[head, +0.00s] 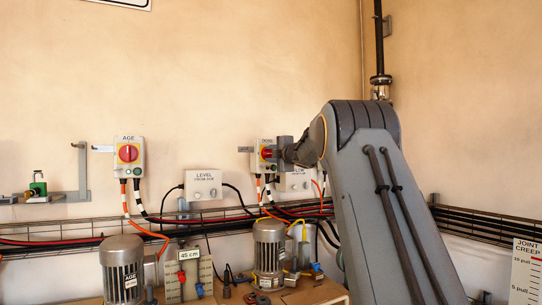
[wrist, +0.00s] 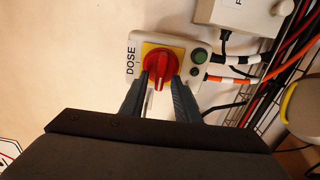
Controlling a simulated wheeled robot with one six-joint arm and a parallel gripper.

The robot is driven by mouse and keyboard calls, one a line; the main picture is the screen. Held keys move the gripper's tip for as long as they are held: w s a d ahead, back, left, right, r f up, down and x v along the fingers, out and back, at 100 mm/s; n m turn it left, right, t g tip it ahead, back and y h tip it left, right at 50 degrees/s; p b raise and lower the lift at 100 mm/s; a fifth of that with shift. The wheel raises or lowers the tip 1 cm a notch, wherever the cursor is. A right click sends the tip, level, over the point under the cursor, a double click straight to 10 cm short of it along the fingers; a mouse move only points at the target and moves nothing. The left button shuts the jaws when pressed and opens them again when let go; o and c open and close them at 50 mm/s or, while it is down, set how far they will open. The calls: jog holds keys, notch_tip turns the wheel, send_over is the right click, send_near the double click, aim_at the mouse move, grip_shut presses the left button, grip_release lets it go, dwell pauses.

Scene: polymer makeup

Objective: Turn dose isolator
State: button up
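The dose isolator (wrist: 136,66) is a wall box with a yellow plate and a red rotary knob (wrist: 160,64), labelled DOSE in the wrist view. In the head view, the isolator's box (head: 259,163) is partly hidden by my gripper (head: 284,152). In the wrist view, the two dark fingers of my gripper (wrist: 160,80) reach the knob, one on each side of its raised bar. The fingers stand apart, and a gap seems to show between each tip and the bar. Contact with the knob's rim cannot be told.
The similar AGE isolator (head: 128,155) is farther left on the wall. A LEVEL box (head: 203,184) hangs between them. Cables and a wire tray (head: 60,228) run below, above motors (head: 122,268). In the wrist view, a green button (wrist: 199,56) and cables sit right of the knob.

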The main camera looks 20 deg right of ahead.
jog(key=s+b, duration=0.2)
jog(key=s, duration=0.5)
jog(key=shift+s+d, duration=0.15)
jog(key=shift+s, duration=0.25)
jog(key=s+a+f+m+g+h, duration=0.1)
jog(key=s+a+f+m+g, duration=0.3)
jog(key=f, duration=0.6)
jog(key=s+a+f+m+g+h, duration=0.1)
jog(key=s+a+f+m, duration=0.4)
jog(key=f, duration=0.5)
jog(key=s+a+f+m+g+h, duration=0.1)
jog(key=s+a+f+m+g, duration=0.25)
jog(key=s+f, duration=0.45)
jog(key=s+a+f+m+g, duration=0.2)
jog(key=s+a+f+g, duration=0.1)
jog(key=s+f, duration=0.4)
jog(key=s+a+f+m+g+y, duration=0.1)
jog(key=s+a+f, duration=0.5)
jog(key=s, duration=0.8)
jog(key=s+a+f+m+g+y, duration=0.1)
jog(key=s+a+f+m+g, duration=0.2)
jog(key=s+f, duration=0.4)
jog(key=s+a+g, duration=0.1)
jog(key=s+g, duration=0.1)
jog(key=s, duration=0.2)
jog(key=shift+a+f, duration=0.35)
jog(key=shift+f, duration=0.05)
